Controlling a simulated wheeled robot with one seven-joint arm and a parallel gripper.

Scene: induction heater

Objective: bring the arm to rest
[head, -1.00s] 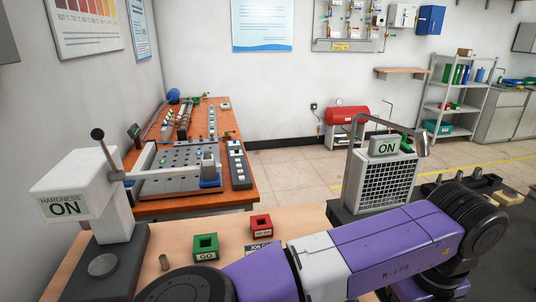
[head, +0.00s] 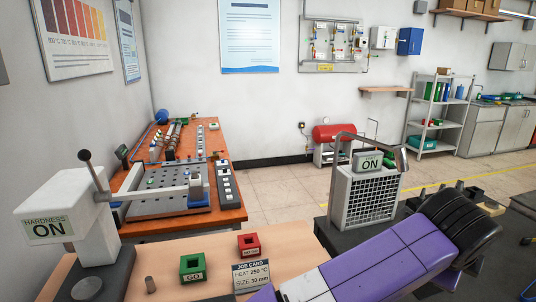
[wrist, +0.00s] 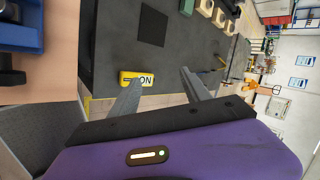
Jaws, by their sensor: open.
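In the head view my purple arm crosses the lower right, over the front of the wooden bench; its gripper end is out of that picture. In the wrist view my gripper (wrist: 165,85) shows two grey fingers spread apart with nothing between them. Beyond the fingers is a dark worktop (wrist: 105,50). A yellow block with an "ON" sign (wrist: 136,78) appears near the left finger, apart from it as far as I can tell.
A hardness tester (head: 58,222) reading "ON", a green box (head: 193,268), a red box (head: 249,245) and a job card (head: 252,277) stand on the wooden bench. A grilled unit (head: 365,197) marked "ON" stands behind my arm. Open floor (head: 285,190) lies beyond.

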